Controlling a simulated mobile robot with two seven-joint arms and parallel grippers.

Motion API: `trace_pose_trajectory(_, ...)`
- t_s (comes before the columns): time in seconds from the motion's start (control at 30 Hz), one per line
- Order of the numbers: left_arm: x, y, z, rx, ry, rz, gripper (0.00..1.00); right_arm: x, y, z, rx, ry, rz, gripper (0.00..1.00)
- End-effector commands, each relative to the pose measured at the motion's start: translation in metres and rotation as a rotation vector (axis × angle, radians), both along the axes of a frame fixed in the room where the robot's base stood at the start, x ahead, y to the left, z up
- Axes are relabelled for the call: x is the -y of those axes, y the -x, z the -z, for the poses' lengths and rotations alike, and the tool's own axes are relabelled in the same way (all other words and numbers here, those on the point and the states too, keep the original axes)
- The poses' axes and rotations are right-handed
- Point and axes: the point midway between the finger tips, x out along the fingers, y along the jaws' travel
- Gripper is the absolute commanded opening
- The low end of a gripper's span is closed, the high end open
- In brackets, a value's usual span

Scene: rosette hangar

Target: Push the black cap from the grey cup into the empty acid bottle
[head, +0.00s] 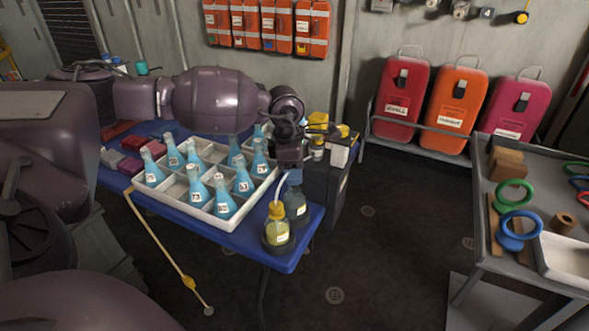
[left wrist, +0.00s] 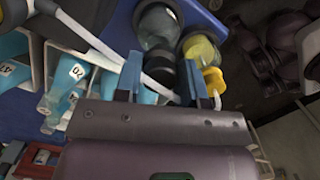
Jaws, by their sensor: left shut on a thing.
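My left gripper (head: 290,170) is over the front right corner of the blue table, just above a clear grey bottle (head: 297,203) that looks empty. In the left wrist view its two blue fingers (left wrist: 161,76) are shut on a black cap (left wrist: 160,66). The clear bottle (left wrist: 158,25) shows just beyond the cap; I cannot tell whether cap and bottle touch. A bottle of yellow liquid (head: 277,230) with a yellow cap and white tube stands beside it. The fingertips and cap are not clear in the head view. I cannot make out the grey cup. My right gripper is not in view.
A white divided tray (head: 230,222) with several blue flasks stands close behind and left of the bottles. The blue table's front edge (head: 285,265) is near. A grey cart (head: 480,220) with rings stands at the right, with open floor between.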

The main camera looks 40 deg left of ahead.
Motion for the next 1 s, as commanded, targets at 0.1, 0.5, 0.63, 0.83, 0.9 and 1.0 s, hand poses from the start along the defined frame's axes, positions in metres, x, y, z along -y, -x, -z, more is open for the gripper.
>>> trace_pose_trajectory(0.1, -0.0001, 0.0000, -0.0001, 0.000, 0.000, 0.000, 0.12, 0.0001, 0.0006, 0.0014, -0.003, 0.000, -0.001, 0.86)
trace_pose_trajectory(0.5, -0.0002, 0.0002, 0.0057, -0.001, 0.000, 0.000, 0.12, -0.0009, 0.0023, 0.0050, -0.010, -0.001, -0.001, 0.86)
trace_pose_trajectory(0.63, -0.0003, 0.0000, 0.0062, -0.001, -0.001, 0.000, 0.12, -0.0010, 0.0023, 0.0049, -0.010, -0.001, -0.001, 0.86)
trace_pose_trajectory(0.83, -0.0002, -0.0001, 0.0060, -0.001, -0.001, 0.000, 0.12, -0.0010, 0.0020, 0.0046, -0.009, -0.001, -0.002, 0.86)
trace_pose_trajectory(0.9, 0.0000, -0.0001, 0.0059, -0.001, -0.001, 0.000, 0.12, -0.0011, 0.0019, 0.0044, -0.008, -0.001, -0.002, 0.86)
trace_pose_trajectory(1.0, 0.0000, -0.0001, 0.0070, -0.001, -0.001, 0.000, 0.12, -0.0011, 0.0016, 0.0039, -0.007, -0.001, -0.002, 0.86)
